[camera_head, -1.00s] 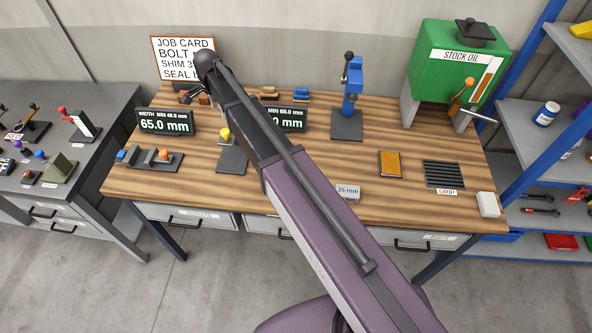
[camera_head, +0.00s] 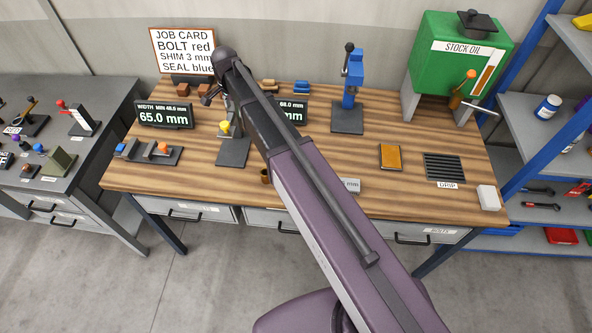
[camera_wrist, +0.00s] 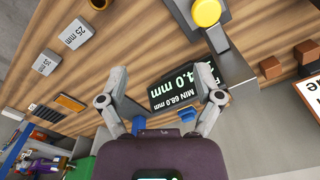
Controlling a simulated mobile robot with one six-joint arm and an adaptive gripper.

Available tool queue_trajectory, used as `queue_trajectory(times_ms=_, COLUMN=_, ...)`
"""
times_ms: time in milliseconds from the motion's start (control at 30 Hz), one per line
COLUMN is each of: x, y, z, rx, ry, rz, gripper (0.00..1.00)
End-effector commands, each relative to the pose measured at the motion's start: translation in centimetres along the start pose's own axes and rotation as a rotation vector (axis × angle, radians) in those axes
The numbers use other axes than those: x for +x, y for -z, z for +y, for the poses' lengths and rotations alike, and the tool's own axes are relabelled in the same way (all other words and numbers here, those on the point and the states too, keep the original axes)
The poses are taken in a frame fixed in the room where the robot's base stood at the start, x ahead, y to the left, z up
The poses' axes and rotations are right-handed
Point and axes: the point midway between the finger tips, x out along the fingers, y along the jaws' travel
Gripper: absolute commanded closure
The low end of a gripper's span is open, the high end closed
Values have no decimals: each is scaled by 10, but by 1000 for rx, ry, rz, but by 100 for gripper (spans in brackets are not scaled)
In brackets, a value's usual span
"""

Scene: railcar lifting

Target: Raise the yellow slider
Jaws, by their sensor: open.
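The yellow slider (camera_head: 225,127) shows as a round yellow knob on a grey upright stand with a dark base (camera_head: 233,152), left of centre on the bench. In the wrist view the yellow slider (camera_wrist: 206,12) is at the top edge, partly cut off, on its grey post. My gripper (camera_wrist: 167,86) is open, with nothing between its fingers. It is beside the stand and apart from the knob.
A display (camera_head: 164,115) reads 65.0 mm, width min 48.0. A second display (camera_wrist: 190,88) reads min 68.0 and lies beyond my fingers. A blue press (camera_head: 352,85) and green stock oil tank (camera_head: 455,55) stand right.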

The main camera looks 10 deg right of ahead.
Motion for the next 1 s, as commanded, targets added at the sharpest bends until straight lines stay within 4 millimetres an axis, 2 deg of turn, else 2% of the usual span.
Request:
queue_trajectory(times_ms=33, x=7, y=1, z=9, rx=-17, ry=0, rz=0, gripper=16)
queue_trajectory(times_ms=1000, x=71, y=21, z=127, rx=-397, ry=0, rz=0, gripper=16)
